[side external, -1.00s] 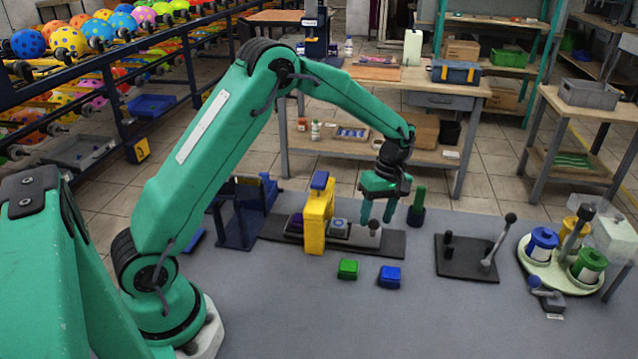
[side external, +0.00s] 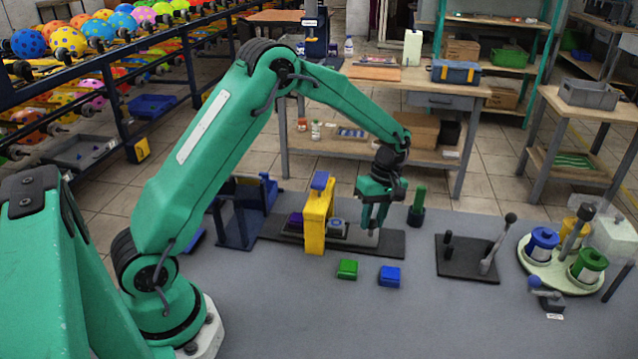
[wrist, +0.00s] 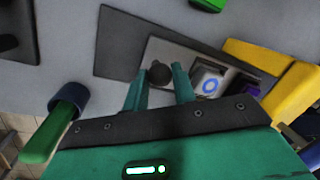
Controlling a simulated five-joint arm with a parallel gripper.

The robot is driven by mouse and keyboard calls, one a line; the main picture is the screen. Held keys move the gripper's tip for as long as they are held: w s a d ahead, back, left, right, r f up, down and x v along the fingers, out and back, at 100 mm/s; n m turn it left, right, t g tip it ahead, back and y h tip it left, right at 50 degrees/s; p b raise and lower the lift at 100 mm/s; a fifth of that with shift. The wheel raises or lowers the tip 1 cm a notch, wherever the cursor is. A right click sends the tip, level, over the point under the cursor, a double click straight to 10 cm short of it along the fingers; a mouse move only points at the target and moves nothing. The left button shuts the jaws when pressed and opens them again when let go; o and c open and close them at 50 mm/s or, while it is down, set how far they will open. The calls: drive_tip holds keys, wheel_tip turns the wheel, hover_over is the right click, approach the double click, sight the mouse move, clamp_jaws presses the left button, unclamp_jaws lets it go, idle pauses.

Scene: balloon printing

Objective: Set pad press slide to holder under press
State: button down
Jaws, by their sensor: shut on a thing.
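The pad press (side external: 318,222) is a yellow upright frame over a dark base rail (side external: 392,243); it also shows in the wrist view (wrist: 290,92). The slide (wrist: 158,50) is a light grey plate on the rail with a dark round knob (wrist: 160,73) at its near end. A pale holder with a blue ring (wrist: 208,86) sits on the slide, just right of the press in the side view. My gripper (side external: 374,224) points down at the slide's knob end, shut on the knob. In the wrist view the fingers (wrist: 160,88) stand either side of it.
A green pad (side external: 347,269) and a blue pad (side external: 389,276) lie in front of the rail. A green-handled tool (side external: 417,205) stands behind my gripper. A lever plate (side external: 466,258) and a carousel of coloured pots (side external: 563,263) are at right. The front table is clear.

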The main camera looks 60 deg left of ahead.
sight(354, 232)
drive_tip(key=shift+s+a, duration=1.5)
drive_tip(key=shift+a, duration=0.1)
drive_tip(key=c, duration=1.1)
unclamp_jaws()
drive_tip(key=shift+c, duration=0.2)
drive_tip(key=shift+r, duration=0.1)
drive_tip(key=shift+r, duration=0.2)
wheel_tip(354, 232, up, 7)
drive_tip(key=w, duration=0.1)
drive_tip(key=shift+w, duration=0.2)
drive_tip(key=shift+r, duration=0.2)
